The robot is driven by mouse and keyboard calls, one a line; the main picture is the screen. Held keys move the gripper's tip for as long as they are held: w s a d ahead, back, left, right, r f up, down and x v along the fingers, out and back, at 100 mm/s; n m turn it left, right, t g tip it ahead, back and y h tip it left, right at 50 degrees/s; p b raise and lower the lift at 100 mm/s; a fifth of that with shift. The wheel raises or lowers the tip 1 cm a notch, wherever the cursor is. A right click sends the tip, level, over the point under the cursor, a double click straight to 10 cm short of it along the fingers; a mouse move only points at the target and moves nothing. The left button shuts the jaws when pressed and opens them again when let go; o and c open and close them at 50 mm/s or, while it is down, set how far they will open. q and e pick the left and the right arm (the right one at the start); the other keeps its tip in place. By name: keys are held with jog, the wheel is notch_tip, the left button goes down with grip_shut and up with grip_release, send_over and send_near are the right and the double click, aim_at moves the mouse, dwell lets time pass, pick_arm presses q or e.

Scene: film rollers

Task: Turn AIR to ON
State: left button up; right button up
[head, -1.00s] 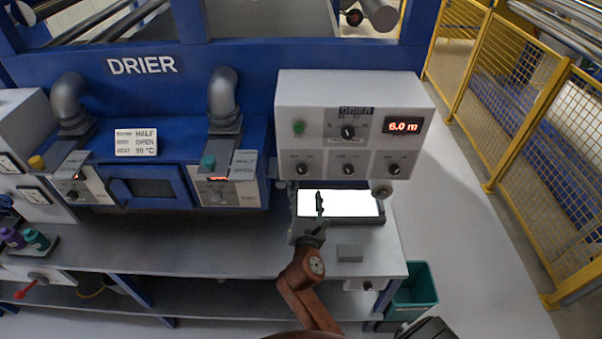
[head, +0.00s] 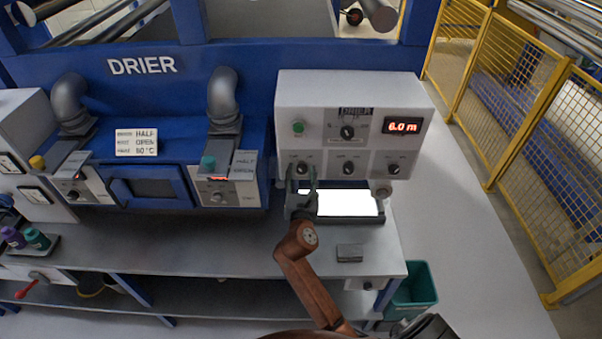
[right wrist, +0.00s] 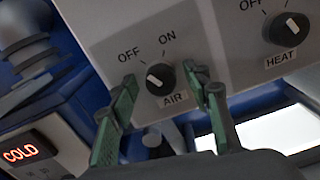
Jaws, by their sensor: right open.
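The AIR knob (right wrist: 160,77) is a black rotary knob with a white pointer line, on the grey-white control box above its AIR label. In the right wrist view its pointer leans up-left, toward the OFF mark (right wrist: 128,56); the ON mark (right wrist: 167,38) is up and to the right. In the head view the AIR knob (head: 302,169) is the lower left one on the box. My right gripper (head: 302,180) is open in front of it. In the right wrist view the green fingers of my right gripper (right wrist: 165,86) stand on either side of the knob, apparently without touching it.
The HEAT knob (right wrist: 286,28) is to the right of AIR. A lit white panel (head: 348,204) lies below the box. A red display (head: 403,127) reads 6.0 m. A grey block (head: 349,253) lies on the bench, and a yellow fence (head: 520,110) stands at right.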

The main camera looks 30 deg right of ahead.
jog(key=c, duration=1.2)
jog(key=shift+o, duration=0.2)
jog(key=shift+m, duration=0.4)
jog(key=m+p, duration=0.1)
jog(key=m, duration=1)
jog(key=shift+s+f, duration=0.1)
jog(key=o, duration=1.2)
jog(key=shift+c, duration=0.2)
